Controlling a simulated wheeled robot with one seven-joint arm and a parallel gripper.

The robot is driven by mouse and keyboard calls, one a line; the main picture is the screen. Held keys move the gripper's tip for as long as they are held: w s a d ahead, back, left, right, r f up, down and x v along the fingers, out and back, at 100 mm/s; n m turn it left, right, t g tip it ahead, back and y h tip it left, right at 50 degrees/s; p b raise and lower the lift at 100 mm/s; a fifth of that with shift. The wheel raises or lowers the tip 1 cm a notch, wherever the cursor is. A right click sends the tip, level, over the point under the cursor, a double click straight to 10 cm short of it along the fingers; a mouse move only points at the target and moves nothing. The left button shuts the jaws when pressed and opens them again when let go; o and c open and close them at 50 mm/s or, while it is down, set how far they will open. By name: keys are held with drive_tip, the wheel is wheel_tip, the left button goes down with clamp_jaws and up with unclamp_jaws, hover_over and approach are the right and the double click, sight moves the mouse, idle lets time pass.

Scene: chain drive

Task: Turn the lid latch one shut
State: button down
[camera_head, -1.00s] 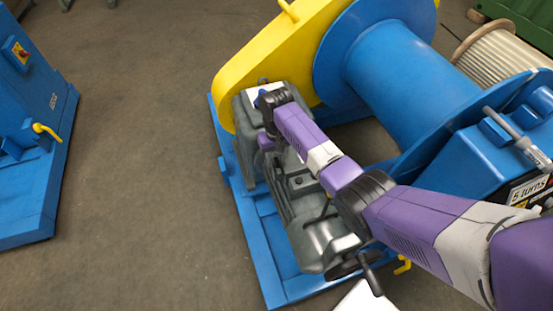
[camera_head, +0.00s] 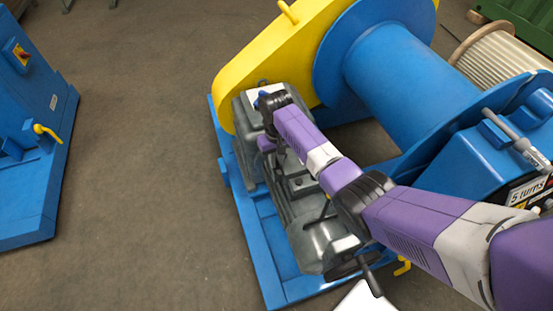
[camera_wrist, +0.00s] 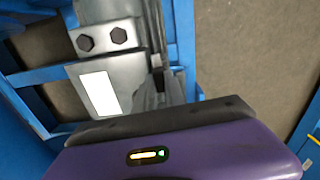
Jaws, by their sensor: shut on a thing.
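My gripper (camera_head: 268,106) is at the far end of the grey gearbox (camera_head: 243,118), beside the yellow chain guard (camera_head: 240,80). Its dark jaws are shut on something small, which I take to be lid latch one. The latch itself is hidden by the jaws and wrist, so its angle cannot be told. A small blue piece shows at the gripper tip, over a white plate (camera_head: 279,88). In the wrist view, a dark part of my gripper (camera_wrist: 160,92) reaches down beside grey machinery.
A grey motor (camera_head: 318,238) with a handwheel (camera_head: 352,266) lies under my arm on the blue base frame (camera_head: 262,255). The blue drum (camera_head: 410,75) stands to the right. A blue cabinet (camera_head: 30,130) is at left, with clear floor (camera_head: 140,150) between.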

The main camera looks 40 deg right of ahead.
drive_tip(key=n+p, duration=0.1)
drive_tip(key=n, duration=0.3)
drive_tip(key=shift+a+r+p, duration=0.1)
drive_tip(key=shift+p, duration=0.3)
drive_tip(key=n+p, duration=0.1)
drive_tip(key=n, duration=0.3)
drive_tip(key=shift+a+n, duration=0.1)
drive_tip(key=shift+n, duration=0.2)
drive_tip(key=n+p, duration=0.1)
drive_tip(key=n, duration=0.3)
drive_tip(key=shift+s+n, duration=0.1)
drive_tip(key=shift+n, duration=0.2)
drive_tip(key=shift+a+n+p, duration=0.1)
drive_tip(key=shift+n+p, duration=0.35)
drive_tip(key=shift+n, duration=1.55)
drive_tip(key=c, duration=1.4)
unclamp_jaws()
drive_tip(key=shift+r+p, duration=0.65)
drive_tip(key=shift+r, duration=3.15)
